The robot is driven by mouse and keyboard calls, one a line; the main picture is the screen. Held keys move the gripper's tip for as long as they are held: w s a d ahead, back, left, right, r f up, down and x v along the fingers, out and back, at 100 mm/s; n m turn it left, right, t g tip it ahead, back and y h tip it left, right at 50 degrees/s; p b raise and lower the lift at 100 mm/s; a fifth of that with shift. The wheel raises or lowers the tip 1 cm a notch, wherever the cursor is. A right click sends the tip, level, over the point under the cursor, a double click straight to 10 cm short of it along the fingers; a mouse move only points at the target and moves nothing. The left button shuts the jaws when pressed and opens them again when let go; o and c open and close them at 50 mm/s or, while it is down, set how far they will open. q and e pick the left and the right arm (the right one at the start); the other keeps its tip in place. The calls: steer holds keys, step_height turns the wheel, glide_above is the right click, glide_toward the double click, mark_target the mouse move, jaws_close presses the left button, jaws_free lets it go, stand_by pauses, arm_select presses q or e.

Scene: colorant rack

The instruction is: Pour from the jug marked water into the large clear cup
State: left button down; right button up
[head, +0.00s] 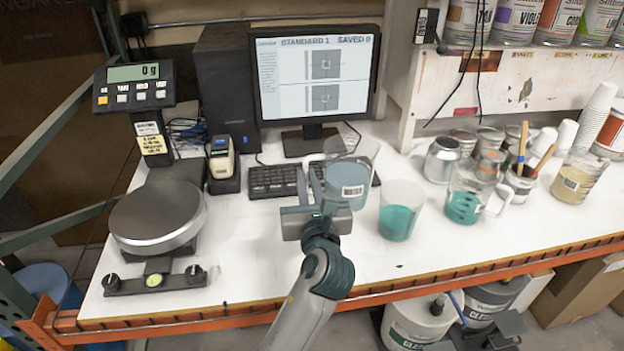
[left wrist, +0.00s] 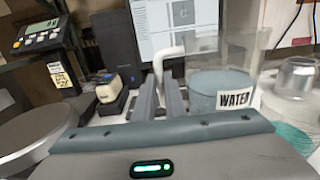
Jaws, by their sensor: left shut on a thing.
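The jug marked water (head: 350,178) is clear, with blue-grey liquid inside. Its WATER label shows in the left wrist view on the jug (left wrist: 233,99). My left gripper (head: 311,182) is shut on the jug's white handle, which rises between the fingers in the left wrist view (left wrist: 160,85). The jug is close to upright and seems held above the table. The large clear cup (head: 403,195) stands just right of the jug, with teal liquid in its lower part. A dark shape at the bottom right edge seems to be my right gripper (head: 490,335); its fingers are unclear.
A scale (head: 157,218) reading 0 g stands at the left. A keyboard (head: 272,182) and monitor (head: 316,78) are behind the jug. Another jug with teal liquid (head: 464,205), a brush pot (head: 519,184) and a beige-filled beaker (head: 574,182) stand at the right. The front table strip is clear.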

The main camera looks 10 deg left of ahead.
arm_select(q)
steer(key=s+a+f+m+h+b, duration=0.1)
steer(key=s+a+f+h, duration=0.3)
steer(key=s+a, duration=0.7)
steer(key=shift+s+a+f+m+t+b, duration=0.3)
steer(key=shift+a+f+m+b, duration=0.1)
steer(key=shift+a+f+m, duration=0.45)
arm_select(e)
steer(key=shift+f, duration=0.9)
